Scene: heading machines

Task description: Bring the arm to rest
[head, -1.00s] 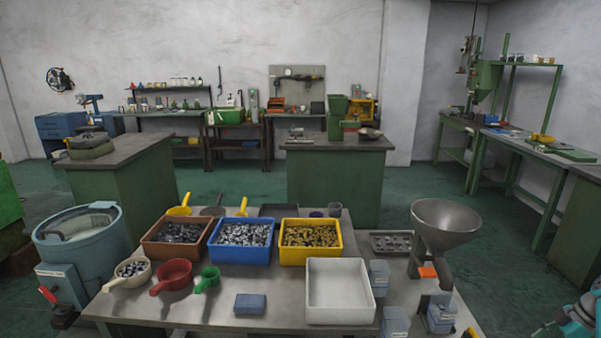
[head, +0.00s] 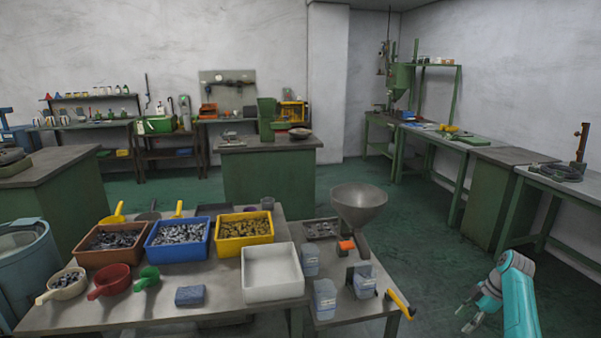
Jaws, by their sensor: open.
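My arm, teal with a grey wrist, shows at the lower right of the head view, beyond the right edge of the near table. My gripper (head: 466,317) is at its end, pointing left and down over the green floor. Its fingers are apart and nothing shows between them. It is clear of the table and touches nothing that I can see. The rest of the arm is cut off by the bottom edge of the view.
The near table (head: 215,308) holds bins of metal parts, scoops, a white tray (head: 271,266) and a metal funnel (head: 358,207). A yellow-handled tool (head: 400,304) juts over its right edge, left of my gripper. Green floor (head: 420,235) lies open behind. Benches line the right wall.

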